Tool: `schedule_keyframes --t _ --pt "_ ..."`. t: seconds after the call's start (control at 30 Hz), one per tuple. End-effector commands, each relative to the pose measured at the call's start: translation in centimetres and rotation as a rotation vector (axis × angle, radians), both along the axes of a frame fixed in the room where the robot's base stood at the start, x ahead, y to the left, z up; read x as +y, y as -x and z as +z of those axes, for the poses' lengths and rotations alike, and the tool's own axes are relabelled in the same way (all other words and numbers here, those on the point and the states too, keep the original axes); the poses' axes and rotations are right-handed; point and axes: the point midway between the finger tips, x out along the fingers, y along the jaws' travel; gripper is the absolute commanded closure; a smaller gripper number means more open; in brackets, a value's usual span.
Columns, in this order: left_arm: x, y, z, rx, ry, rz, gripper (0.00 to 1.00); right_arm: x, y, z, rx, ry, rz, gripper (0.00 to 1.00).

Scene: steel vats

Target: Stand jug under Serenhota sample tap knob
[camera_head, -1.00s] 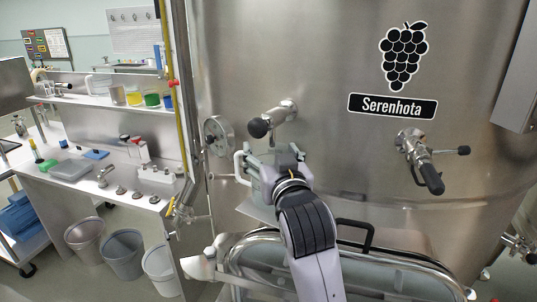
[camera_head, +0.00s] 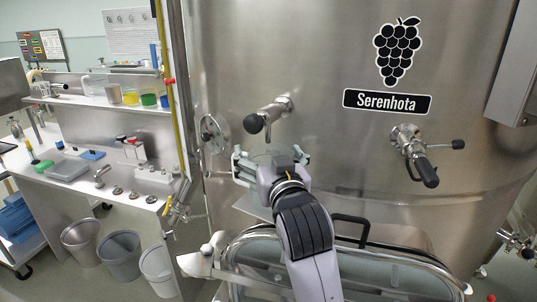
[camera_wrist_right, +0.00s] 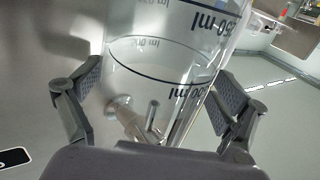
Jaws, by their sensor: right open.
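The clear jug (camera_wrist_right: 165,60) with dark ml markings fills the middle of the right wrist view. In the head view it is a faint see-through shape (camera_head: 262,159), mostly hidden by my right gripper. My right gripper (camera_head: 270,168) is open, its two fingers (camera_wrist_right: 158,98) on either side of the jug. Whether the pads touch it I cannot tell. The sample tap's black knob (camera_head: 253,123) sticks out of the Serenhota vat (camera_head: 300,60), just above the jug and slightly left in the picture. A flat grey plate (camera_head: 252,207) lies below the gripper. My left gripper is not in view.
A second valve with black handles (camera_head: 422,160) juts from the vat at right. A round metal disc fitting (camera_head: 213,136) is left of the tap. A curved rail (camera_head: 290,236) and black handle (camera_head: 352,226) are below. A bench (camera_head: 75,175) stands at left.

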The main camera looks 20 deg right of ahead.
Motion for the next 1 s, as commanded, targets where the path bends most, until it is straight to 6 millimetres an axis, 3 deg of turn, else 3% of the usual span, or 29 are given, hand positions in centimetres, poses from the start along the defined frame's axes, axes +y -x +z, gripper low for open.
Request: schedule_keyframes --t 0.17,0.27,0.5,0.6,1.0 --pt "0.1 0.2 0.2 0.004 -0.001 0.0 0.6 0.0 0.0 0.5 -0.003 0.0 0.0 0.08" --pt "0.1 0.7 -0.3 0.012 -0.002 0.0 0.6 0.1 1.0 0.2 -0.002 -0.001 0.001 0.08" --pt "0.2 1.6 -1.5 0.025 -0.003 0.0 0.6 0.5 6.3 0.1 -0.005 -0.005 0.003 0.08" --pt "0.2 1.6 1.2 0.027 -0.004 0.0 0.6 0.5 6.8 0.8 0.005 0.003 -0.003 0.08" --pt "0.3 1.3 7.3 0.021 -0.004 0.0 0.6 0.6 9.5 0.9 0.005 -0.002 -0.009 0.08"
